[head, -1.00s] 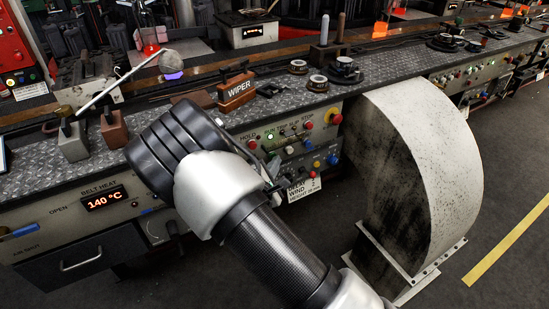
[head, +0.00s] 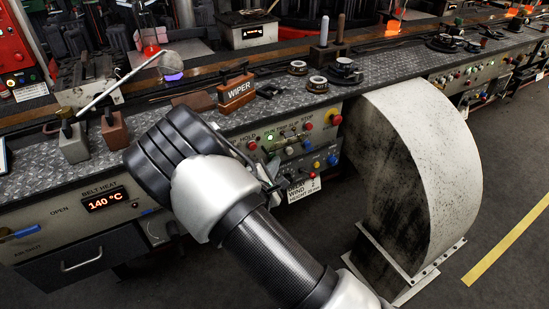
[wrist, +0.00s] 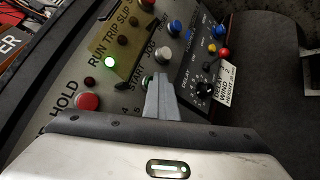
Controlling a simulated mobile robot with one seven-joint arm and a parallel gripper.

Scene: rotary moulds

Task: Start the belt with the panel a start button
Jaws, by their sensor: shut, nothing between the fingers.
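The control panel (head: 290,137) is on the front of the bench, just beyond my arm in the head view. It also fills the middle of the wrist view (wrist: 75,72). The word START is printed beside my fingers there, and a greenish button (wrist: 147,80) by it is partly hidden by them. My gripper (wrist: 159,82) is shut and empty, its fingertips over the panel close to that button. I cannot tell whether they touch it. The green RUN lamp (wrist: 110,62) is lit. In the head view my fingers are mostly hidden behind my wrist.
A red HOLD button (wrist: 87,102) lies left of my fingers, and a white button (wrist: 162,53) just beyond them. A black dial (wrist: 204,91) is to the right. A large red knob (head: 335,118) sits at the panel's right end. A curved pale housing (head: 430,170) stands right of the panel.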

